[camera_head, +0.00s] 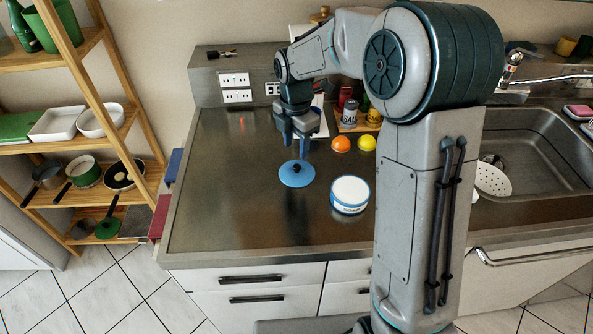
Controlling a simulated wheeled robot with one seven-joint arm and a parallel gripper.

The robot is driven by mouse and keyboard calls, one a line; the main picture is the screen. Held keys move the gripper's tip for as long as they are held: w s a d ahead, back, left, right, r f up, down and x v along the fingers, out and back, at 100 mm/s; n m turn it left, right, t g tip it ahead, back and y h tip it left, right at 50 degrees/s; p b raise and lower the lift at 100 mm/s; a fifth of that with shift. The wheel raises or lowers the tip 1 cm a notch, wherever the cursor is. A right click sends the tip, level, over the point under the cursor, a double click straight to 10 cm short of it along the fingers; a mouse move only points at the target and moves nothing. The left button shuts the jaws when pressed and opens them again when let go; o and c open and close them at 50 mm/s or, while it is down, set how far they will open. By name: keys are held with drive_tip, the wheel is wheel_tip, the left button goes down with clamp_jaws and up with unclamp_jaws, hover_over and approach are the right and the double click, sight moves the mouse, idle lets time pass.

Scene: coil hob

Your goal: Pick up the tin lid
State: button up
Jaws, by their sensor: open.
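The tin lid (293,177) is a round blue disc with a small dark knob in its middle. It lies flat on the steel counter. My gripper (294,151) points down over the lid, with its jaws apart and nothing held between them. The fingertips are just above the lid near its back half, but I cannot tell the exact gap. A white round tin (350,196) with a blue band stands to the right of the lid.
An orange (341,144) and a yellow lemon (367,142) lie behind the tin. A tray with jars, one marked salt (350,116), stands behind them. The sink (535,150) is at the right. The counter (225,200) left of the lid is clear.

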sight(296, 166)
wheel_tip(296, 166, down, 7)
drive_tip(key=shift+s+f+p, duration=0.1)
drive_tip(key=shift+f+p, duration=0.1)
drive_tip(key=shift+p, duration=0.4)
clamp_jaws()
